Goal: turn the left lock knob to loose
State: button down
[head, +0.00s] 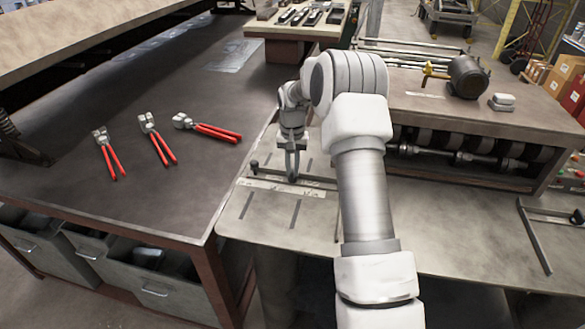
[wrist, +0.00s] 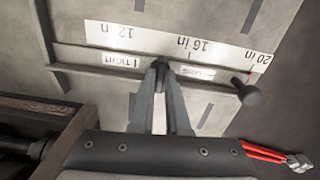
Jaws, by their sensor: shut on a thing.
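My gripper (head: 292,178) reaches down to the bar with the ruler strip on the grey machine table. In the wrist view my gripper (wrist: 160,66) has its fingertips together on a small dark piece, which appears to be the left lock knob (wrist: 160,79); the fingers hide most of it. The grip lies between the TIGHT label (wrist: 122,60) and the LOOSE label (wrist: 198,73), both upside down there. The knob's turn angle cannot be told. A black ball-ended handle (wrist: 250,95) stands apart from the fingers; it also shows in the head view (head: 254,165).
A dark workbench (head: 90,185) on the left holds several red-handled pliers (head: 108,155). A machine (head: 470,125) with rollers and a motor (head: 466,77) stands behind at right. A metal bracket (head: 535,240) lies on the right of the grey table (head: 270,235).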

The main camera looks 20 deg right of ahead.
aim_at(292, 171)
jog(key=shift+n, duration=1.1)
jog(key=c, duration=0.9)
grip_release()
notch_tip(292, 171, up, 18)
jog(key=shift+f+p, duration=0.25)
jog(key=shift+p, duration=0.1)
